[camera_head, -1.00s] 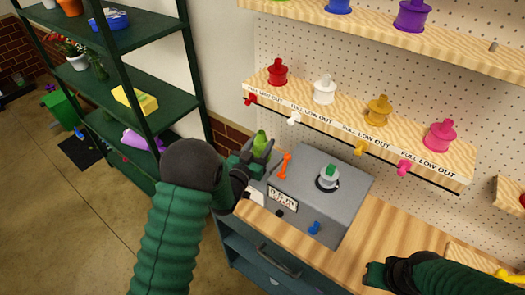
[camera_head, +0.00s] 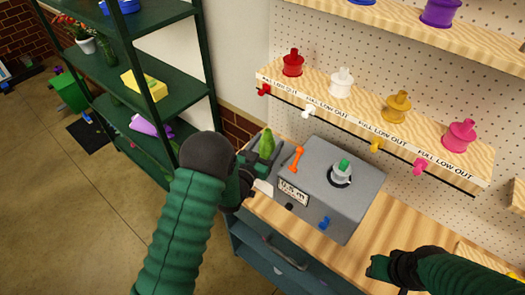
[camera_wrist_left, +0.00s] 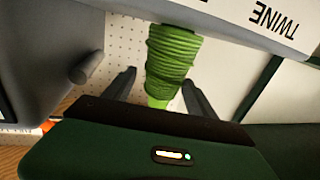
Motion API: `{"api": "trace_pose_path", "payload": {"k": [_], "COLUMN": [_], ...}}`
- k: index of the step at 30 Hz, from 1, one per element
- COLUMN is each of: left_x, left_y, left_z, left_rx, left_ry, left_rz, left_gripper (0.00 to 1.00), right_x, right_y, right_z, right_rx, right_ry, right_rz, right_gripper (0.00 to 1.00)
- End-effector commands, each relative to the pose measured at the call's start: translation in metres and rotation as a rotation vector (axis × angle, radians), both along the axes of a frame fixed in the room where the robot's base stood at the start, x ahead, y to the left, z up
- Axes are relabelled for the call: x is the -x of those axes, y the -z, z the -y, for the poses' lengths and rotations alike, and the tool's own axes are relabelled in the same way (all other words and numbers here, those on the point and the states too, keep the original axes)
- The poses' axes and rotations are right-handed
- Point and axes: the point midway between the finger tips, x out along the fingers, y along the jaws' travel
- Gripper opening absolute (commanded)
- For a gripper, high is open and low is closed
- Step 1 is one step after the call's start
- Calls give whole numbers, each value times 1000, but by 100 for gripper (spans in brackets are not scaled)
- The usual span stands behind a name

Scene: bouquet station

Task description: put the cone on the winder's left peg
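The green twine cone (camera_head: 266,143) stands upright, narrow end up, at the left side of the grey winder (camera_head: 347,205). My left gripper (camera_head: 259,158) is at the cone. In the left wrist view the cone (camera_wrist_left: 172,60) is between my two fingers, with a gap on the left finger's side; contact on the right side is unclear. A grey rounded peg (camera_wrist_left: 88,66) shows bare to the left there. The cone's base and what is under it are hidden. My right gripper (camera_head: 377,267) is over the bench at lower right; its fingers are too small to read.
The winder carries an orange lever (camera_head: 297,158), a blue knob (camera_head: 325,223) and a green-topped spindle (camera_head: 341,172). A shelf of colored spools (camera_head: 397,104) is behind. A dark green rack (camera_head: 180,90) stands at left. The wooden bench (camera_head: 395,232) is clear right of the winder.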

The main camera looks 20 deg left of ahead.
Motion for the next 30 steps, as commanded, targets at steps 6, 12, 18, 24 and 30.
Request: {"api": "trace_pose_path", "payload": {"k": [6, 12, 18, 24, 30], "left_x": [52, 95, 105, 117, 207], "left_y": [3, 2, 2, 28, 47], "left_z": [-7, -13, -16, -23, -17], "left_rx": [1, -1, -14, -79, -103], "left_ry": [-3, -1, -13, -95, -143], "left_rz": [-2, -2, -52, -445, -956], "left_gripper": [65, 65, 65, 65, 65], "right_x": [0, 0, 0, 0, 0], "right_y": [15, 24, 25, 25, 25], "right_z": [0, 0, 0, 0, 0], "right_rx": [0, 0, 0, 0, 0], "right_ry": [0, 0, 0, 0, 0], "right_rz": [0, 0, 0, 0, 0], "right_gripper": [36, 36, 36, 36, 36]}}
